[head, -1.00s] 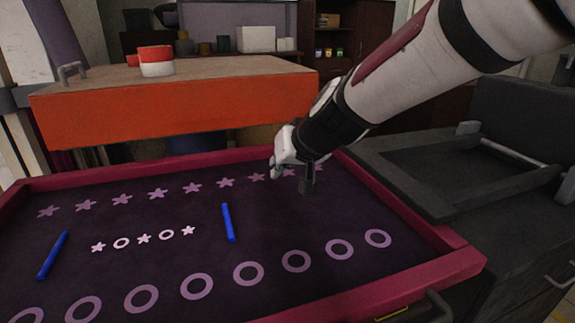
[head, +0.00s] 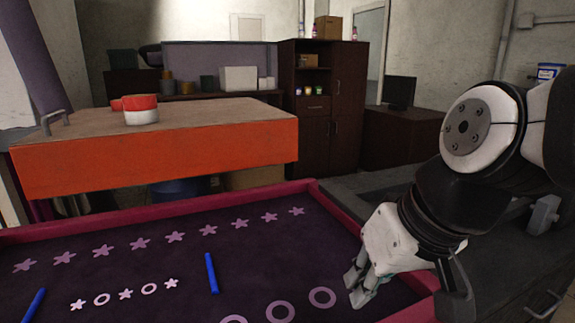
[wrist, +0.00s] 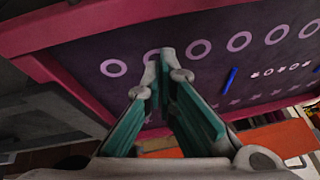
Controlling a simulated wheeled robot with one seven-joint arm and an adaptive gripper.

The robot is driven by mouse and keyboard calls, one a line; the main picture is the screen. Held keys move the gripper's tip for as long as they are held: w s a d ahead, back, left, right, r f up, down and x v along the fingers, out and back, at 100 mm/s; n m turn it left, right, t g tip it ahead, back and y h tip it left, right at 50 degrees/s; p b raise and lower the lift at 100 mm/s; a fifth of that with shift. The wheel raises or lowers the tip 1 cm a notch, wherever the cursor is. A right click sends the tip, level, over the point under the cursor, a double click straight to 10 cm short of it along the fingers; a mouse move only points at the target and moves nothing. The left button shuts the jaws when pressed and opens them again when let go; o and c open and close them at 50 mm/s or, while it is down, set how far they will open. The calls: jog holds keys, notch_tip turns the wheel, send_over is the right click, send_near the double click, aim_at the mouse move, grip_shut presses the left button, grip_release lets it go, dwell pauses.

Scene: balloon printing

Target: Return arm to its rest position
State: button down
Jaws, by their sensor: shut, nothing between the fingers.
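My gripper (head: 358,285) is at the right end of the dark printing table in the head view, over its right part near the pink rim. It is shut and empty, with its fingertips pointing down. In the wrist view the two fingers (wrist: 159,75) with green inner pads come together at their tips, in front of the dark cloth. My arm is folded at the right side of the head view. Whether the fingertips touch the cloth cannot be told.
The dark cloth (head: 140,285) in the pink frame (head: 270,192) bears star and ring prints and two blue sticks (head: 212,273). An orange-sided table (head: 160,165) with a red-and-white container (head: 141,109) stands behind. A dark cabinet (head: 319,135) is farther back.

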jog(key=s+d+f+m+g+h, duration=0.1)
jog(key=s+d+f+g+h, duration=0.1)
jog(key=s+d, duration=0.45)
jog(key=s+d+f+m+g+h, duration=0.1)
jog(key=s+d+m, duration=0.15)
jog(key=s, duration=0.65)
notch_tip(320, 180, up, 22)
jog(key=t+p, duration=0.3)
jog(key=p, duration=1.8)
jog(key=shift+s+d+r+n, duration=0.2)
jog(key=shift+s+d+n, duration=0.15)
jog(key=shift+n, duration=0.1)
